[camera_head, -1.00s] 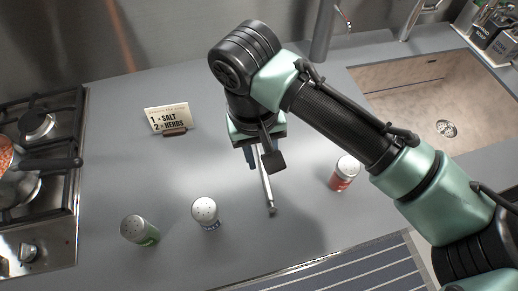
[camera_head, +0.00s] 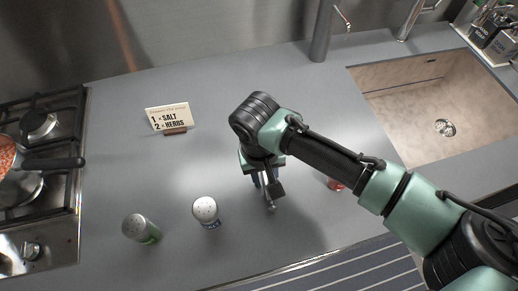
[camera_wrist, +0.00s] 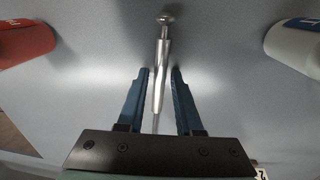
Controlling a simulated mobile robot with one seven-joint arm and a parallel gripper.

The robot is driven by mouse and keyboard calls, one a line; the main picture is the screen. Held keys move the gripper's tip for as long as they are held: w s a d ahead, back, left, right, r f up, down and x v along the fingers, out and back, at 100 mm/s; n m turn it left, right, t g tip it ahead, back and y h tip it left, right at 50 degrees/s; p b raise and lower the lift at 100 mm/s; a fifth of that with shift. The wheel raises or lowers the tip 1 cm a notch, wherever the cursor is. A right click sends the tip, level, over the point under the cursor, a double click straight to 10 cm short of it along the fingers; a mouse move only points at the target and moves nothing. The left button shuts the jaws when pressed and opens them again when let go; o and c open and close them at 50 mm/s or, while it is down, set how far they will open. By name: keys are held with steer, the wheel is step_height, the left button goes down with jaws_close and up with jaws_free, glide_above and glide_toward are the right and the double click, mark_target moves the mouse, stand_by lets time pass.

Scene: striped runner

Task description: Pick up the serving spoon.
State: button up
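The serving spoon is a slim metal utensil lying on the grey counter. In the wrist view its handle (camera_wrist: 161,62) runs between my two blue fingers, with a rounded knob at the far end. My gripper (camera_wrist: 159,75) is open around the handle, with a gap on each side. In the head view my gripper (camera_head: 266,185) is low over the counter and hides most of the spoon; only its near tip (camera_head: 270,209) shows. The other end of the spoon is hidden under the gripper body.
A white-topped shaker (camera_head: 205,211) and a green shaker (camera_head: 140,229) stand left of my gripper. A red shaker (camera_head: 335,184) stands to the right, partly behind my arm. A sign (camera_head: 168,118) stands further back. The stove (camera_head: 40,190) is at left, the sink (camera_head: 440,105) at right.

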jaws_close()
